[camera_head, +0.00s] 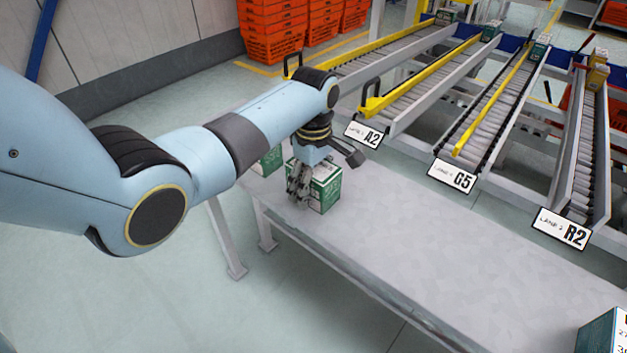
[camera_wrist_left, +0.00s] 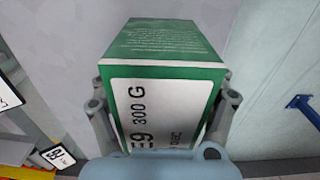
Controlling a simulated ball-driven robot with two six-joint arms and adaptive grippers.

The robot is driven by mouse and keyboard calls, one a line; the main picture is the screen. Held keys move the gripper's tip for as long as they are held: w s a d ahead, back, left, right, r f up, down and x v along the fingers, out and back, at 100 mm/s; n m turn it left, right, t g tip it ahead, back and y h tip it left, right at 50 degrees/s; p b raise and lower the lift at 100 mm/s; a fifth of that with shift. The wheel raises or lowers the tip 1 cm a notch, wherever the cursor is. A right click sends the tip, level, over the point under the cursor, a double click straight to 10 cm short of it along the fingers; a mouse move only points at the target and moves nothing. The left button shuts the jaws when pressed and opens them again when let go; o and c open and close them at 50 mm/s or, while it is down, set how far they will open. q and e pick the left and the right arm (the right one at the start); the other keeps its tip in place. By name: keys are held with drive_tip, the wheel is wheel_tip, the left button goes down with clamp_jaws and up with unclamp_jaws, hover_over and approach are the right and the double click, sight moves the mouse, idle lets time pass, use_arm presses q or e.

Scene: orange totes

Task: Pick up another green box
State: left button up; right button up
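A green box (camera_head: 327,187) with white labels stands near the left end of the grey table (camera_head: 430,240). My left gripper (camera_head: 304,184) is down at this box, with its fingers along opposite sides. In the left wrist view the box (camera_wrist_left: 165,105) fills the space between the fingers, which look pressed against its sides. The box appears to be still on the tabletop. A second green box (camera_head: 268,161) is partly hidden behind my left arm. Another green box (camera_head: 600,334) is cut off at the lower right. My right gripper is not in view.
Roller lanes labelled A2 (camera_head: 363,135), G5 (camera_head: 454,175) and R2 (camera_head: 562,229) lie beyond the table, with boxes at their far ends. Orange totes (camera_head: 273,30) are stacked at the back. The middle of the table is clear.

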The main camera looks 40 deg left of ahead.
use_arm(q)
drive_tip(key=c, duration=1)
